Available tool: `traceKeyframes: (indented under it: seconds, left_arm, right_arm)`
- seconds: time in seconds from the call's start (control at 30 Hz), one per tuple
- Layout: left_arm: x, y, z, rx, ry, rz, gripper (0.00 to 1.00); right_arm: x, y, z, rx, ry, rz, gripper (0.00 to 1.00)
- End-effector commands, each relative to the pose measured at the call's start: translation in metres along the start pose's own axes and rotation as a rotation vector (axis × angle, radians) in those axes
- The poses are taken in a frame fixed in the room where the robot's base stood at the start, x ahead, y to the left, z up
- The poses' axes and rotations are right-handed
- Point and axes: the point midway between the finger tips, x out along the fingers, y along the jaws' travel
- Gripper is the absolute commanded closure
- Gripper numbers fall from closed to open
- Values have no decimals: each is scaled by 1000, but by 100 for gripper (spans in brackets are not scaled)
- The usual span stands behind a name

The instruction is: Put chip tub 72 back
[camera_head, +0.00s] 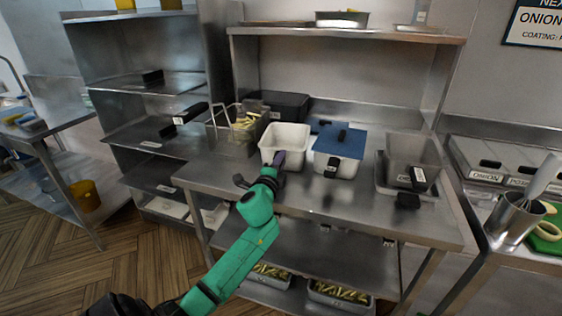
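An open white tub (291,131) stands on the steel counter (330,205); it looks empty. My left gripper (279,158), at the end of a green arm, is at the front wall of this tub and covers part of it. Whether its fingers are shut on the rim is too small to tell. Two tubs of chips, one on the left (272,271) and one on the right (340,294), sit on the low shelf under the counter. I cannot read the number 72 on any tub. My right gripper is not in view.
A wire fry basket (238,122) holding chips stands left of the white tub. A white tub with a blue lid (341,139) stands close on its right. A grey container (412,155) is farther right. The counter's front strip is clear.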

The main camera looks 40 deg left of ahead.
Motion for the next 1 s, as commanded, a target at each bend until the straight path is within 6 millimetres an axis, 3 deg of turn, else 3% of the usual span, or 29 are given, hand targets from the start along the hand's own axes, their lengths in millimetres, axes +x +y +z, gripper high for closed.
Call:
traceKeyframes:
  seconds: [0.03,0.07,0.1,0.5,0.67,1.0]
  left_arm:
    - [0,1,0,0,0,1,51]
    - [0,1,0,0,0,2,40]
    - [0,1,0,0,0,2,35]
    - [-9,2,0,0,1,3,35]
    - [-40,4,0,0,1,4,35]
    - [-125,4,0,-1,0,6,35]
  right_arm:
    - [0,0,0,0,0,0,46]
    - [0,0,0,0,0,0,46]
    - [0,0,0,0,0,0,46]
    - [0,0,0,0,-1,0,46]
    - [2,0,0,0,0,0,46]
    - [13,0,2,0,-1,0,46]
